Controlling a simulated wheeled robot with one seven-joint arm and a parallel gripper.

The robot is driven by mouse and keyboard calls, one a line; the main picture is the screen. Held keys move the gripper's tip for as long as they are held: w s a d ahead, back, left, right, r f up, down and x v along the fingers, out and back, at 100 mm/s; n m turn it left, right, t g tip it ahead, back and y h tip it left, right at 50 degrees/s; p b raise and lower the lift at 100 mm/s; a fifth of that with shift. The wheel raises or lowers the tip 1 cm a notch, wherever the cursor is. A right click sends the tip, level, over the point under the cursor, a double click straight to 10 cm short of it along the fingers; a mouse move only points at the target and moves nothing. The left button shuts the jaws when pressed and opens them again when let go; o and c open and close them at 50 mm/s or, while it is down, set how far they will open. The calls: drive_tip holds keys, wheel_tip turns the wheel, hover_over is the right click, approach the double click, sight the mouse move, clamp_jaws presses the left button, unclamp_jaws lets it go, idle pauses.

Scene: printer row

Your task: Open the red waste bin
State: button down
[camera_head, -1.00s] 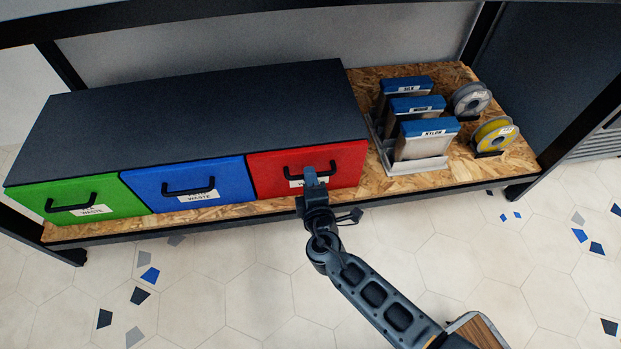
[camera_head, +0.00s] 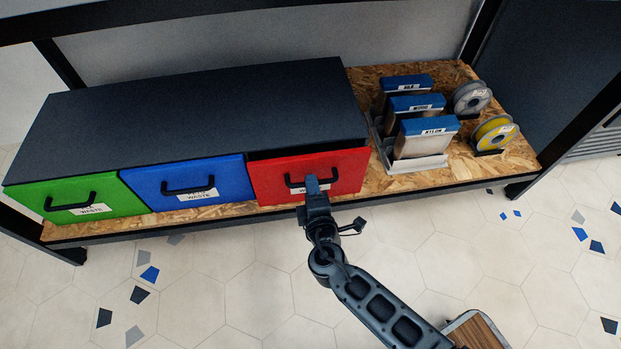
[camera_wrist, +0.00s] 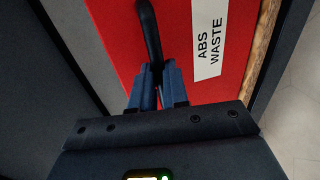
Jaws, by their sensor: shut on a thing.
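The red waste bin (camera_head: 268,179) is the right-hand drawer of a dark cabinet (camera_head: 200,115). Its front stands slightly forward, with a narrow dark gap along its top edge. My gripper (camera_head: 313,183) is shut on the bin's black handle (camera_head: 295,187). In the wrist view, the fingers of my gripper (camera_wrist: 158,80) close around the handle (camera_wrist: 148,30) against the red front (camera_wrist: 115,35). A white label reading "ABS WASTE" (camera_wrist: 209,38) is beside the handle. The inside of the bin is hidden.
The blue bin (camera_head: 225,180) and green bin (camera_head: 115,195) are shut to the left. Blue-topped boxes (camera_head: 430,125) and spools (camera_head: 493,133) stand on the shelf's bare board (camera_head: 400,184) to the right. The tiled floor (camera_head: 240,290) in front is clear.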

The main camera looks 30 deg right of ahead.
drive_tip(key=f+b+v, duration=0.1)
drive_tip(key=f+v, duration=0.1)
drive_tip(key=v, duration=0.8)
drive_tip(key=s+f+b+v, duration=0.1)
drive_tip(key=f+v, duration=0.1)
drive_tip(key=v, duration=0.8)
drive_tip(key=shift+a, duration=0.2)
drive_tip(key=shift+f, duration=0.1)
drive_tip(key=c, duration=1.1)
unclamp_jaws()
drive_tip(key=shift+c, duration=0.2)
drive_tip(key=shift+s, duration=0.1)
drive_tip(key=p+v, duration=0.1)
drive_tip(key=v, duration=0.6)
drive_tip(key=shift+s, duration=0.3)
